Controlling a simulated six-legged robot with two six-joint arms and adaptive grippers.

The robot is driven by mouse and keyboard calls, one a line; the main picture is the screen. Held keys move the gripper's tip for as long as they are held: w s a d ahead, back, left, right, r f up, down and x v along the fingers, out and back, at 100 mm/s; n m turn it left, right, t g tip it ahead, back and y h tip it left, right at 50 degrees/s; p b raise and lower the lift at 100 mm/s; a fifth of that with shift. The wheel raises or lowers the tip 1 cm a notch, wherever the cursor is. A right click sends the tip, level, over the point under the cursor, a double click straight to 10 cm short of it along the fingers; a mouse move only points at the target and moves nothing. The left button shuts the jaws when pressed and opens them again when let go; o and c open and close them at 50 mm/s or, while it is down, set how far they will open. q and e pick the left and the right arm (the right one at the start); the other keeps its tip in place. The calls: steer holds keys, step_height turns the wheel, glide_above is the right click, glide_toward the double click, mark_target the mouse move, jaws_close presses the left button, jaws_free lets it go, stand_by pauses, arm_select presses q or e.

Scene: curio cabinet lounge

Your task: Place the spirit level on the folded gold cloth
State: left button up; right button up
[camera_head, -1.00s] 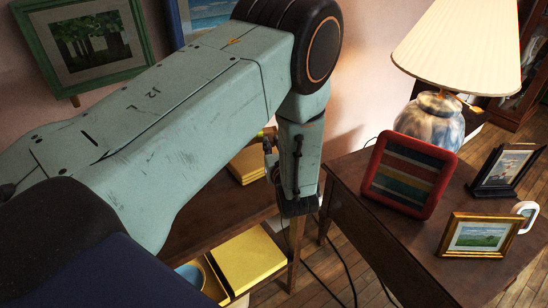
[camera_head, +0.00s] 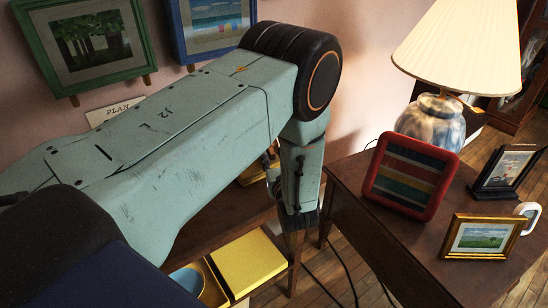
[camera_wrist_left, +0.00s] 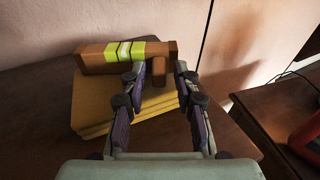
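The spirit level (camera_wrist_left: 122,53) is an orange-brown bar with a yellow-green band around a vial. In the left wrist view it lies across the far side of the folded gold cloth (camera_wrist_left: 88,101), a stack of flat gold layers on a dark wooden top. I cannot tell whether it fully rests on the cloth. My left gripper (camera_wrist_left: 159,70) is open, its fingertips apart just on the near side of the level, with a brown block-like piece between them. In the head view my left arm hides most of the level and cloth. My right gripper is not in view.
Below, a shelf holds a yellow box (camera_head: 248,262) and a blue bowl (camera_head: 188,278). To the right, a side table carries a red-framed striped picture (camera_head: 409,176), a lamp (camera_head: 432,118) and small frames (camera_head: 482,236). The wall is close behind.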

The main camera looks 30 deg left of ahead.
arm_select(q)
steer(key=shift+o, duration=0.2)
steer(key=shift+s+r, duration=0.1)
steer(key=shift+r, duration=0.05)
steer(key=shift+r, duration=0.15)
steer(key=p+v, duration=0.6)
steer(key=v, duration=0.4)
steer(key=shift+d+r, duration=0.1)
steer(key=shift+r, duration=0.05)
steer(key=p+v, duration=0.1)
steer(key=p, duration=0.1)
steer(key=shift+s+d+p, duration=0.25)
steer(key=shift+s+p, duration=0.05)
steer(key=shift+p, duration=0.05)
